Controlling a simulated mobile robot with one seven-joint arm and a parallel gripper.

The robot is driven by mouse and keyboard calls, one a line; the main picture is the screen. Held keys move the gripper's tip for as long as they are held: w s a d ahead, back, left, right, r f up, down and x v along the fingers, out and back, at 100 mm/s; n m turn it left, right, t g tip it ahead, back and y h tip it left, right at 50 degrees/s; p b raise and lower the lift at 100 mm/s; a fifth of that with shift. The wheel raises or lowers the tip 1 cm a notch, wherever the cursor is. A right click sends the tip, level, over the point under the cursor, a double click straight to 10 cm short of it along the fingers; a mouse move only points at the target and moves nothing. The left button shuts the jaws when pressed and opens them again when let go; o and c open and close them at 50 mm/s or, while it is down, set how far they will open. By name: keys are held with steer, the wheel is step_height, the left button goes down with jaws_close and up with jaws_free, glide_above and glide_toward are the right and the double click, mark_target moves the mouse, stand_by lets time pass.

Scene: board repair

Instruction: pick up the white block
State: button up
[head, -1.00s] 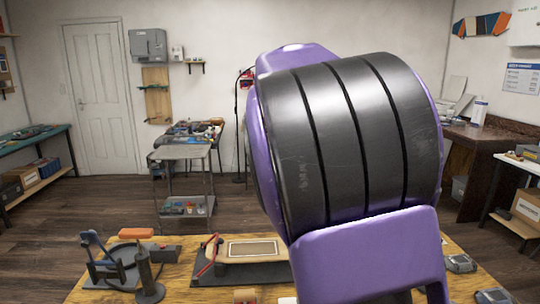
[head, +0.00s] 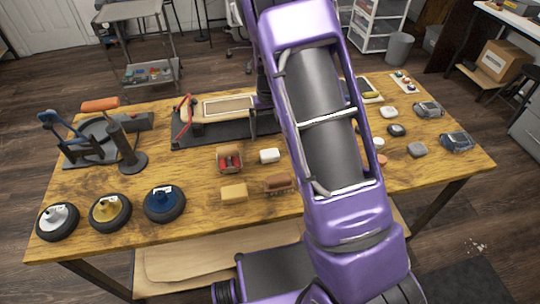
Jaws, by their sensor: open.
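A small white block (head: 270,156) lies on the wooden table (head: 330,205) near its middle, just left of my purple arm. It lies right of a red and tan block-like item (head: 229,158) and above a brown brush-like item (head: 279,183), apart from both. Another small whitish piece (head: 360,112) lies right of my arm. My arm rises across the middle of the head view and covers part of the table. My gripper cannot be made out; it is hidden behind the arm or out of the picture.
A yellow block (head: 234,192) lies in front of the white block. Several wheels, one of them blue (head: 164,203), line the front left edge. A clamp stand (head: 105,140) and a board on a dark mat (head: 228,108) stand behind. Small pucks lie at the right.

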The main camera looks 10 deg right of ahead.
mark_target(270, 152)
step_height(270, 152, down, 4)
steer(key=shift+r, duration=0.1)
steer(key=f, duration=0.5)
steer(key=shift+s+f, duration=0.15)
steer(key=shift+s, duration=0.05)
steer(key=c, duration=1.3)
step_height(270, 152, up, 10)
steer(key=shift+r, duration=0.1)
steer(key=o, duration=0.8)
steer(key=c, duration=0.6)
